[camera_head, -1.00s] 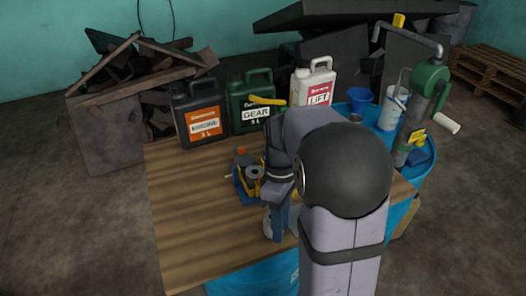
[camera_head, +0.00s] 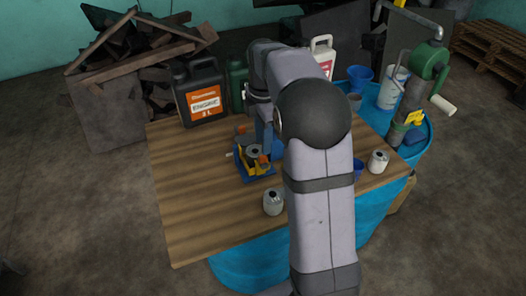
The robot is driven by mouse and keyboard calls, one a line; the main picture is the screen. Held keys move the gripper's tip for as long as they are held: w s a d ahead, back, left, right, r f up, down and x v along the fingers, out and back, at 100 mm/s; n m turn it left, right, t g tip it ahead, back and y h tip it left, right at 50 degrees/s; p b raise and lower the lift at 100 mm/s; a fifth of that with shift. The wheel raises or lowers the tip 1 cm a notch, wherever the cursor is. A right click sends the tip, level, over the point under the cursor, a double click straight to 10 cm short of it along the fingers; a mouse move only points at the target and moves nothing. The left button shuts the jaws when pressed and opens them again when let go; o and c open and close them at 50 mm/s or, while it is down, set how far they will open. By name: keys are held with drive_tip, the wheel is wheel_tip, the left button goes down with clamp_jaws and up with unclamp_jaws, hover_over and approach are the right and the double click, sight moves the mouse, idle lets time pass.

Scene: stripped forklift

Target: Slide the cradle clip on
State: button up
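A blue fixture (camera_head: 258,175) with yellow parts and a dark round piece (camera_head: 251,151) sits on the wooden table top (camera_head: 190,205). Small orange pieces show at it, one near its right side (camera_head: 263,158). I cannot tell which part is the cradle clip. My gripper (camera_head: 267,150) points down at the back right of the fixture, over or beside it. Its fingertips are small and partly merged with the fixture, so its opening and any contact are unclear. My arm hides the table right of the fixture.
A silver can (camera_head: 273,202) stands in front of the fixture; another (camera_head: 378,162) stands at the right. A green hand pump (camera_head: 425,65) rises at right. The table's left side is clear.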

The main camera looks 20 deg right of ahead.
sight(263, 156)
drive_tip(key=shift+f+p, duration=0.75)
drive_tip(key=shift+f, duration=2.1)
drive_tip(key=shift+c, duration=0.2)
drive_tip(key=shift+w, duration=0.1)
clamp_jaws()
